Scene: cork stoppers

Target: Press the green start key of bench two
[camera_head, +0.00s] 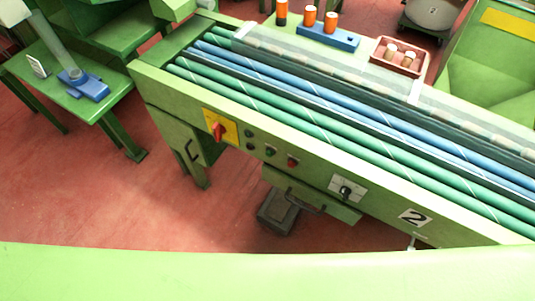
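Bench two (375,205) is a long light-green bench with a "2" plate (414,217) on its front face. Small round keys sit on that face, left of its middle. A green key (269,151) is in the lower row, with a red key (292,162) to its right and a dark key (251,146) to its left. Another dark key (249,132) sits above. No gripper shows in the head view, and nothing covers the keys.
A red rotary switch (218,131) on a yellow plate is left of the keys. A black knob (345,191) on a white plate is to their right. A drawer (310,200) is below. A green surface (250,275) spans the bottom. Red floor (110,200) is clear between.

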